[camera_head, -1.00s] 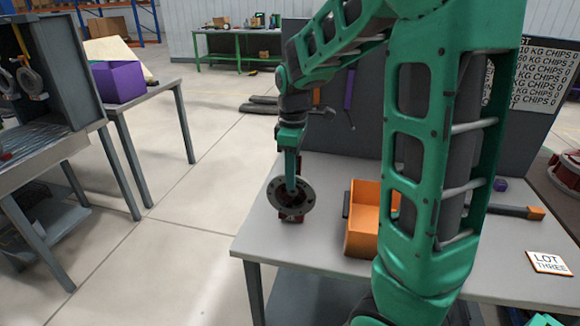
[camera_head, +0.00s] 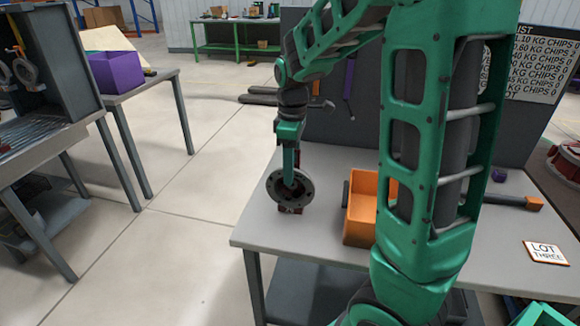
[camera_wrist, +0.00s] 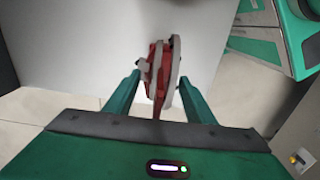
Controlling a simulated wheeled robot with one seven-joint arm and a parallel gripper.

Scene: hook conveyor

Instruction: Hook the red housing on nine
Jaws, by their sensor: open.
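The red housing (camera_head: 291,210) stands near the left edge of the grey table, with a round dark-grey flange (camera_head: 273,187) on it. In the wrist view the housing (camera_wrist: 156,74) shows edge-on, red with a grey disc on its right side. My gripper (camera_head: 290,180) is at the housing from above. In the wrist view my gripper (camera_wrist: 160,88) is open, with one green finger on each side of the housing and a gap visible on the left. Whether the right finger touches the disc I cannot tell. No hook marked nine can be made out.
An orange bin (camera_head: 361,215) stands close to the right of the housing. A LOT THREE card (camera_head: 546,252) lies at the table's right. At far left a grey cabinet (camera_head: 62,50) has ring-shaped parts (camera_head: 26,72) hanging in it. A purple bin (camera_head: 117,72) sits on another table.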

